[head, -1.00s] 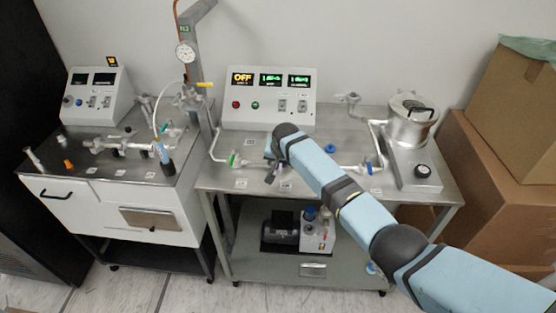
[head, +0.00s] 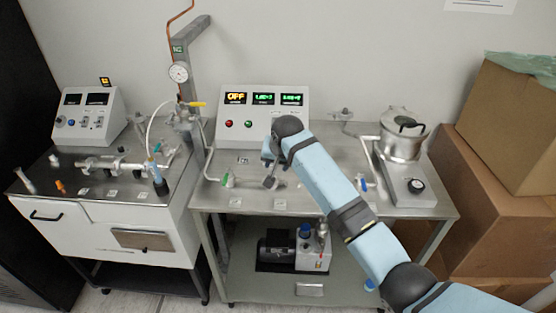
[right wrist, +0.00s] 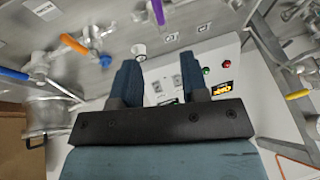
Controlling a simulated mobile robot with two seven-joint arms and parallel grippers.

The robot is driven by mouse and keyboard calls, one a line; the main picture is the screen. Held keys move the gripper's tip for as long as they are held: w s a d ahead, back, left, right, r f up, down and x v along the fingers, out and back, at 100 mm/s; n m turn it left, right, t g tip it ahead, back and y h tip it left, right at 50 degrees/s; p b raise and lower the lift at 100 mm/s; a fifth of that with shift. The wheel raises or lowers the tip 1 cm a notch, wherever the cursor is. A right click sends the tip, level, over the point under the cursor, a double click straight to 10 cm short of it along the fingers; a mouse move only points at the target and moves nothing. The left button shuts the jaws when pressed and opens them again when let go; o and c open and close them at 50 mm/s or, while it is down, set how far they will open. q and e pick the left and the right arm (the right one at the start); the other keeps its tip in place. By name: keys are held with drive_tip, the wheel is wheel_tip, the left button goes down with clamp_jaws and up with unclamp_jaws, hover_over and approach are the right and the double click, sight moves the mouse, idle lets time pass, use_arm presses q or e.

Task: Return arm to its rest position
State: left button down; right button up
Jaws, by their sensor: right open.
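My right arm (head: 330,190) reaches in from the lower right in the head view, light blue with dark joints. Its gripper (head: 271,176) hangs above the right-hand steel bench (head: 410,207), in front of the control panel (head: 262,115). In the right wrist view the two dark blue fingers of my right gripper (right wrist: 160,78) stand well apart with nothing held between them. The white panel shows behind them. My left arm and gripper are not in view.
A steel pot (head: 402,140) stands right of the arm. Pipes with green (head: 225,178) and blue (head: 363,184) valve handles run along the bench. A post with a gauge (head: 178,72) rises at left. Cardboard boxes (head: 508,125) stand at right. A pump (head: 311,247) sits on the lower shelf.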

drive_tip(key=shift+v, duration=1.05)
drive_tip(key=s+d+f+n+t+y, duration=0.1)
drive_tip(key=s+d+f, duration=0.2)
drive_tip(key=s+f, duration=0.55)
drive_tip(key=s+d+f+n+t+y, duration=0.1)
drive_tip(key=s+d+f, duration=0.4)
drive_tip(key=f, duration=0.6)
drive_tip(key=s+d+f+n+t, duration=0.1)
drive_tip(key=s+d, duration=0.2)
drive_tip(key=s, duration=0.5)
drive_tip(key=s+d+f+t, duration=0.1)
drive_tip(key=s+d, duration=0.2)
drive_tip(key=s, duration=0.6)
drive_tip(key=s+d+f+n+t, duration=0.1)
drive_tip(key=s+d+t, duration=0.1)
drive_tip(key=s, duration=0.7)
drive_tip(key=shift+s+d+f+n, duration=0.2)
drive_tip(key=shift+d+n, duration=0.1)
drive_tip(key=shift+d, duration=0.5)
